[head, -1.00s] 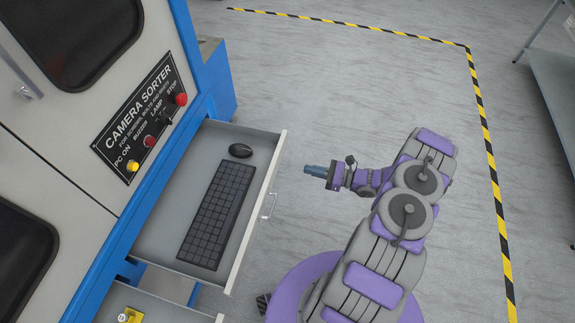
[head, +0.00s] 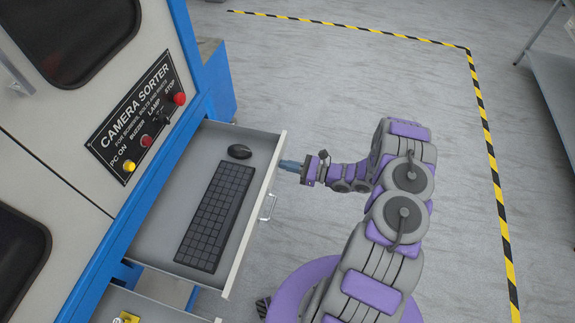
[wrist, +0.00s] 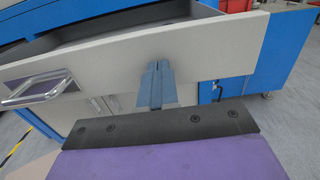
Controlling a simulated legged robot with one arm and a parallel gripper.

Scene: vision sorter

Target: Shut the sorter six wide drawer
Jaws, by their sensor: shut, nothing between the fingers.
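The wide drawer (head: 262,219) of the camera sorter is pulled out, with a black keyboard (head: 216,215) and a black mouse (head: 239,151) lying in it. A metal handle (head: 268,207) is on its front panel. My gripper (head: 281,163) is shut and empty, with its fingertips at the outer face of the front panel, beyond the handle toward the far end. In the wrist view my gripper (wrist: 157,67) points at the drawer front (wrist: 212,52), with the handle (wrist: 38,90) to the left. I cannot tell for sure whether the tips touch the panel.
The sorter's sign panel (head: 137,117) with several knobs is above the drawer. A second open drawer (head: 155,308) with a yellow item (head: 127,318) is below at the near end. A grey table (head: 553,80) stands at the far right. The floor right of my arm is clear.

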